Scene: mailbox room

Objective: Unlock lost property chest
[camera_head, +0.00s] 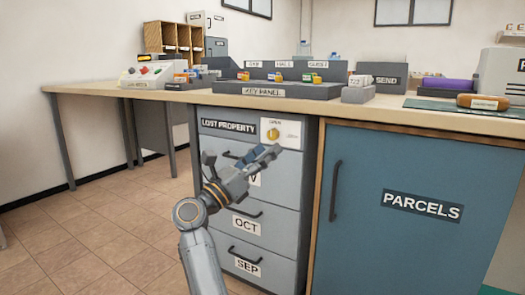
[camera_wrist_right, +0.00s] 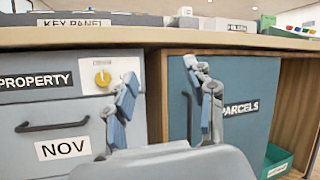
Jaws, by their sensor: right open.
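The grey lost property chest (camera_head: 285,215) stands under the counter, with its LOST PROPERTY label (camera_head: 228,127) on the top front. A white plate with a round yellow knob (camera_head: 273,134) sits at its upper right. In the right wrist view the yellow knob (camera_wrist_right: 103,78) is at left, above and right of the NOV drawer. My right gripper (camera_head: 238,158) is open and empty in front of the chest, below the knob in the head view. Its fingers (camera_wrist_right: 160,80) are spread in the wrist view, with the knob left of them. My left gripper is not in view.
Blue PARCELS door (camera_head: 425,165) with a dark handle is right of the chest. The wooden counter (camera_head: 180,96) above carries a key panel (camera_head: 275,91), a SEND box (camera_head: 378,76) and a purple item (camera_head: 453,85). Tiled floor (camera_head: 110,225) at left is free.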

